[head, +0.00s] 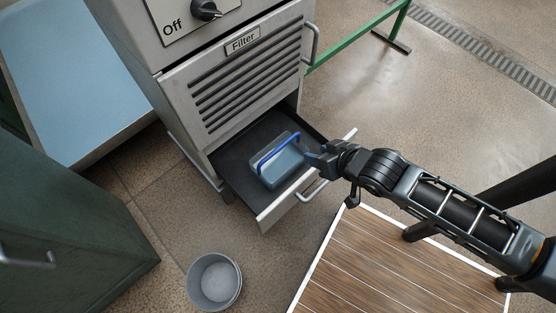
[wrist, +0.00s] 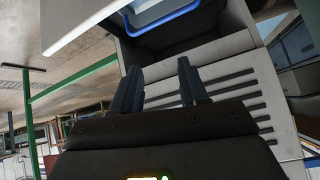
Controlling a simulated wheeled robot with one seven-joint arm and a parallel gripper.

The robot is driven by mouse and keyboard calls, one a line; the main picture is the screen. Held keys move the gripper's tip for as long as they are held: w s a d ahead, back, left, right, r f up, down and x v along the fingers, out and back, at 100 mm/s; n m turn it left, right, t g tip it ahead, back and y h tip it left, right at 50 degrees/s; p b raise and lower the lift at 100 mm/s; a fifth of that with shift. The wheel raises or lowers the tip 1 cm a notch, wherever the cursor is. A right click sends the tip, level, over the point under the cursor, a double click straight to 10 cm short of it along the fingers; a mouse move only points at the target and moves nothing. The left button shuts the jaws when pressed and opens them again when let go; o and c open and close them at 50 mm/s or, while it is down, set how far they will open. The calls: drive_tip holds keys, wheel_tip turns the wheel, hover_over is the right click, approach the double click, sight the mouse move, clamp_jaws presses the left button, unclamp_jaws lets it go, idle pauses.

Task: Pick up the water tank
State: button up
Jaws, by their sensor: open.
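The water tank (head: 283,166) is a translucent bluish box with a blue handle. It sits in the open drawer (head: 233,180) at the bottom of the grey machine. In the wrist view part of the water tank (wrist: 146,8) and its blue handle show at the top edge, beyond my fingertips. My gripper (head: 311,160) is just right of the tank in the head view, above the drawer. In the wrist view my gripper (wrist: 158,66) has its two fingers apart with nothing between them. I cannot tell from the head view whether a fingertip touches the tank.
The machine's slatted filter panel (head: 240,80) rises behind the drawer. The drawer front has a handle (head: 313,192). A grey bucket (head: 214,282) stands on the floor, and a wooden slatted surface (head: 375,265) lies at lower right. A green cabinet (head: 65,225) is at left.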

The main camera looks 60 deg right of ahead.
drive_tip(key=w+d+f+m+g+b, duration=0.2)
drive_tip(key=w+d+f+m+g, duration=0.25)
drive_tip(key=w+d+f, duration=0.35)
drive_tip(key=m+g+y+b, duration=0.3)
drive_tip(key=m+g+b, duration=0.15)
drive_tip(key=m, duration=0.55)
approach(279, 147)
drive_tip(key=shift+n+g, duration=0.25)
drive_tip(key=shift+g, duration=0.05)
drive_tip(key=f, duration=0.1)
drive_tip(key=d+f, duration=0.1)
drive_tip(key=f, duration=0.1)
drive_tip(key=s+f, duration=0.1)
drive_tip(key=f, duration=0.1)
drive_tip(key=shift+d+f+p, duration=0.2)
drive_tip(key=shift+d+p, duration=0.2)
drive_tip(key=shift+w+a+r+g+y, duration=0.1)
drive_tip(key=shift+w+a+g+y, duration=0.25)
drive_tip(key=shift+y, duration=0.15)
drive_tip(key=b+x, duration=0.1)
drive_tip(key=x, duration=0.1)
drive_tip(key=b+x, duration=0.1)
drive_tip(key=x, duration=0.4)
drive_tip(key=shift+w+a+f+b, duration=0.2)
drive_tip(key=shift+a+f+b, duration=0.1)
drive_tip(key=shift+b, duration=0.1)
drive_tip(key=shift+c, duration=0.4)
clamp_jaws()
drive_tip(key=shift+r, duration=0.1)
